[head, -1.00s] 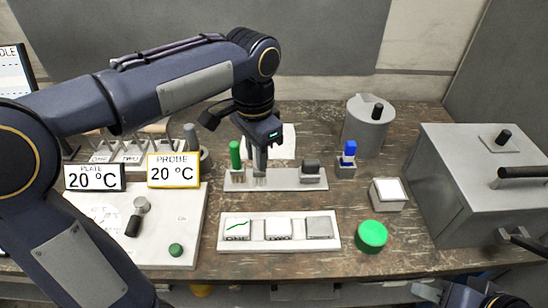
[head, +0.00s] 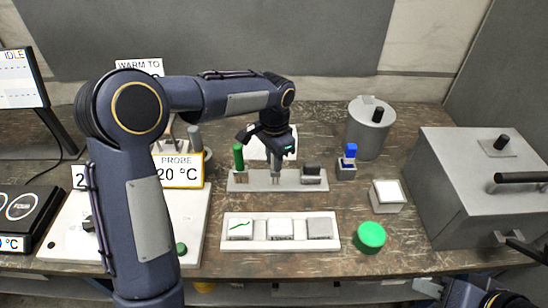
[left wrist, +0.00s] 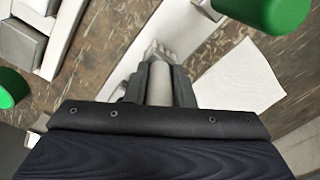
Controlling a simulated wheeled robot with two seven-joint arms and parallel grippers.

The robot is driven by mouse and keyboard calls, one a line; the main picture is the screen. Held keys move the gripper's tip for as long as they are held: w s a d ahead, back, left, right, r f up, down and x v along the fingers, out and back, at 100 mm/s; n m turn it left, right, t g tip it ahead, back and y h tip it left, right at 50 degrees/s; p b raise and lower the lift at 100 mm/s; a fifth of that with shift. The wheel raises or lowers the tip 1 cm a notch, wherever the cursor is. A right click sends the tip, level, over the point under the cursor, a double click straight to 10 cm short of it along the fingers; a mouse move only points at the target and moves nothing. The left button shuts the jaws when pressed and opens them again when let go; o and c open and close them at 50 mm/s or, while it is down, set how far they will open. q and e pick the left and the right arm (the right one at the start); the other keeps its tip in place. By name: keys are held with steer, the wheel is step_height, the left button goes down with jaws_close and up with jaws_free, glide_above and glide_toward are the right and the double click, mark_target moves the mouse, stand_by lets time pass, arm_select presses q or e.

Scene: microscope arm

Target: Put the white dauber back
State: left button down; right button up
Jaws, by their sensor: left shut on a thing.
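My left gripper (head: 277,165) is over the middle of the grey dauber rack (head: 260,187), pointing down. It is shut on a pale dauber (left wrist: 158,85), whose shaft shows between the fingers in the left wrist view. The dauber's lower end (head: 276,178) is at the rack's middle place; I cannot tell whether it is seated. A green dauber (head: 238,158) stands at the rack's left end, and also shows in the left wrist view (left wrist: 275,12). My right gripper (head: 428,288) is only partly in view at the bottom right; its jaws are unclear.
A dark block (head: 311,169) sits at the rack's right end. A blue-topped piece (head: 350,152) in its holder stands to the right. A grey box (head: 460,195) fills the right.

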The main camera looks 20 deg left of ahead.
arm_select(q)
steer(key=shift+f, duration=0.2)
steer(key=c, duration=1.2)
jaws_free()
steer(key=shift+c, duration=0.2)
step_height(320, 180, up, 12)
steer(key=shift+f, duration=0.15)
steer(key=shift+r, duration=0.45)
